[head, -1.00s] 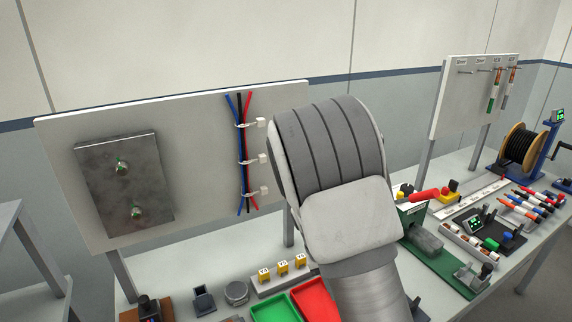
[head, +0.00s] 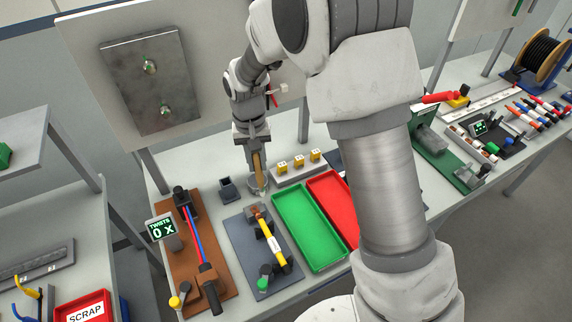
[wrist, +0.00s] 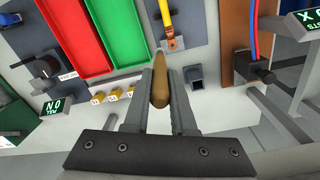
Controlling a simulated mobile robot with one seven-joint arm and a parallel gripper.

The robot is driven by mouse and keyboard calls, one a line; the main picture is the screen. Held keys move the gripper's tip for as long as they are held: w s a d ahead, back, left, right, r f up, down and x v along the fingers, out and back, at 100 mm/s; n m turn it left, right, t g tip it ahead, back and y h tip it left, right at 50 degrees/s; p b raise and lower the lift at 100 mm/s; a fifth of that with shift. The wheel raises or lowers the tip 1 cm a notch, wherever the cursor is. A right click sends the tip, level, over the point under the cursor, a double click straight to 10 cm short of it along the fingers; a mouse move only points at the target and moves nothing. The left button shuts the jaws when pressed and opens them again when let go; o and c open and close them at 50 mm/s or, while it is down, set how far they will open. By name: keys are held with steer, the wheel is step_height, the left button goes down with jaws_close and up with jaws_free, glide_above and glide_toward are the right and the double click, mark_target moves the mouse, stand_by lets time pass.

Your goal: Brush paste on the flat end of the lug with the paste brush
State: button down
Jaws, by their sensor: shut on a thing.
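My gripper (head: 255,148) is shut on the paste brush (head: 257,165), which points down with its wooden handle between the fingers. The brush handle (wrist: 160,82) also shows in the wrist view. The copper lug (head: 254,211) is on the near-tin end of the yellow cable (head: 269,238), held in a grey fixture (head: 246,243). The lug (wrist: 175,43) shows its flat end towards the gripper in the wrist view, apart from the brush.
A small dark holder (head: 228,189) stands left of the tin. A block with yellow pieces (head: 299,164) stands to its right. Green (head: 299,228) and red (head: 334,201) trays lie right of the fixture. A brown board (head: 190,258) with red and blue wires lies left.

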steer(key=shift+s+a+f+b, duration=0.1)
steer(key=shift+a+f+b, duration=0.4)
steer(key=shift+f, duration=0.3)
steer(key=shift+a+f+b, duration=0.45)
steer(key=shift+f+b, duration=0.15)
steer(key=shift+f, duration=0.2)
steer(key=shift+s+a+f+b, duration=0.1)
steer(key=shift+a+f+b, duration=0.4)
steer(key=shift+f, duration=0.3)
steer(key=shift+f+b, duration=0.85)
steer(key=shift+f, duration=0.15)
steer(key=shift+w+d, duration=0.1)
steer(key=shift+d, duration=0.05)
